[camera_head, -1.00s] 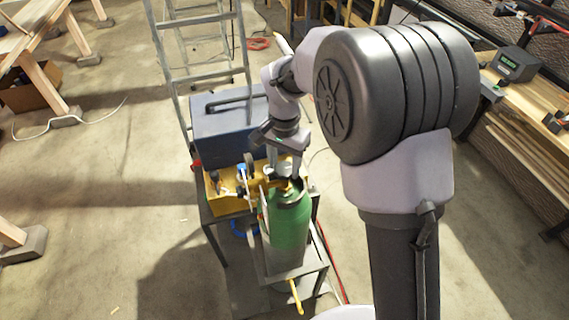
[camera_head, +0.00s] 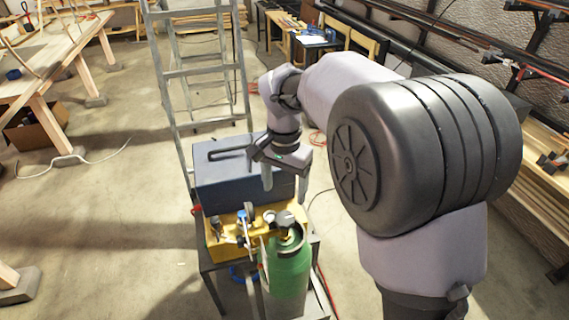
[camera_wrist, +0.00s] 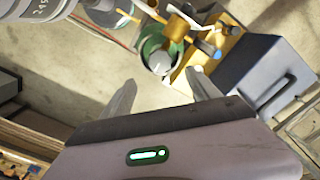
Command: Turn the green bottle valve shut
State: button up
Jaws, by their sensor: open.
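The green bottle (camera_head: 288,268) stands upright at the front of a metal cart. Its grey valve knob (camera_head: 284,219) sits on top, inside a dark collar, with brass fittings and a gauge beside it. My gripper (camera_head: 285,192) is open and empty, above the bottle top and apart from it. In the wrist view the pale round knob (camera_wrist: 160,62) and the green bottle shoulder (camera_wrist: 149,46) show ahead of my open gripper (camera_wrist: 162,88), roughly between the finger lines. Nothing lies between the fingers. I cannot tell how far the valve is turned.
A yellow tray (camera_head: 226,241) with fittings lies on the cart beside the bottle. A blue-grey case (camera_head: 225,192) with a dark handle stands behind it. A ladder (camera_head: 207,75) rises behind the cart. Red hose runs near the bottle.

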notch_tip(320, 180, up, 7)
jog(key=p, duration=0.1)
jog(key=shift+r, duration=0.15)
jog(key=s+d+f+t+y+b, duration=0.1)
jog(key=s+d+f+t+b, duration=0.2)
jog(key=s+f+b, duration=0.5)
jog(key=s+d+f+n+t+y+b, duration=0.1)
jog(key=s+d+f+t+b, duration=0.1)
jog(key=s+d+f+b, duration=0.4)
jog(key=s+f+b, duration=0.2)
jog(key=s+b, duration=0.3)
jog(key=s, duration=0.4)
jog(key=shift+s+d+f+n+t, duration=0.15)
jog(key=shift+s+f+n+t, duration=0.15)
jog(key=shift+f+t, duration=0.1)
